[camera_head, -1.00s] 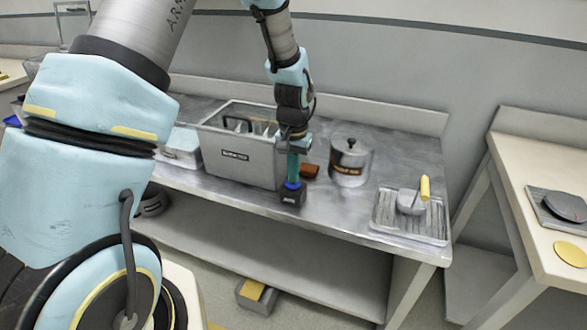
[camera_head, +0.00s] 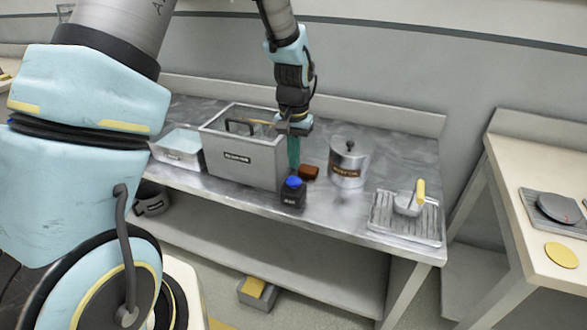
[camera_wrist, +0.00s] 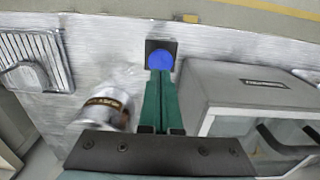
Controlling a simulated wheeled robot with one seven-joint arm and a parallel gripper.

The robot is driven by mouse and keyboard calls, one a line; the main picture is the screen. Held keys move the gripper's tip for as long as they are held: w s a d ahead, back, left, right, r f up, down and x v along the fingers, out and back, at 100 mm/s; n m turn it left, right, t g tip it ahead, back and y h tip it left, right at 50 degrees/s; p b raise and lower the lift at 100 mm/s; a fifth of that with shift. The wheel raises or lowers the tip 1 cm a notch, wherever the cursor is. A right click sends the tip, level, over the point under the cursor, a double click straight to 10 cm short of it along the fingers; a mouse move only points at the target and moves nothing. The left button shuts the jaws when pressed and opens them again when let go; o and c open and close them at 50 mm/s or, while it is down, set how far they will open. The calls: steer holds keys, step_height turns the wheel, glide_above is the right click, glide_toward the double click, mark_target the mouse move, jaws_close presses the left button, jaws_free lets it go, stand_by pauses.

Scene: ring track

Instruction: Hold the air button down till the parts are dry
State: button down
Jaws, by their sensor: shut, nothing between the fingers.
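The air button is a blue cap (camera_head: 293,182) on a small black box (camera_head: 293,197) near the front edge of the metal bench. A grey labelled bin (camera_head: 240,160) stands left of the button with a dark handle and unclear contents inside.
A brown block (camera_head: 309,172) lies just behind the button. A lidded metal pot (camera_head: 347,163) stands to the right, then a ribbed tray (camera_head: 405,222) with a yellow-handled item (camera_head: 410,203). A small pale-topped tray (camera_head: 180,148) sits left of the bin.

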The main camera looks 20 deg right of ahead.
mark_target(294, 180)
step_height(294, 180, up, 8)
steer(key=b, duration=0.1)
steer(key=shift+w, duration=0.1)
stand_by(0.4)
steer(key=s+a+n, duration=0.2)
steer(key=a+n, duration=0.1)
steer(key=a, duration=1.2)
steer(key=s+a+n+t, duration=0.1)
steer(key=s+a+n, duration=0.2)
steer(key=a, duration=1.2)
steer(key=shift+a+r+n+t, duration=0.2)
steer(key=shift+r+n+t, duration=0.1)
steer(key=shift+n, duration=0.4)
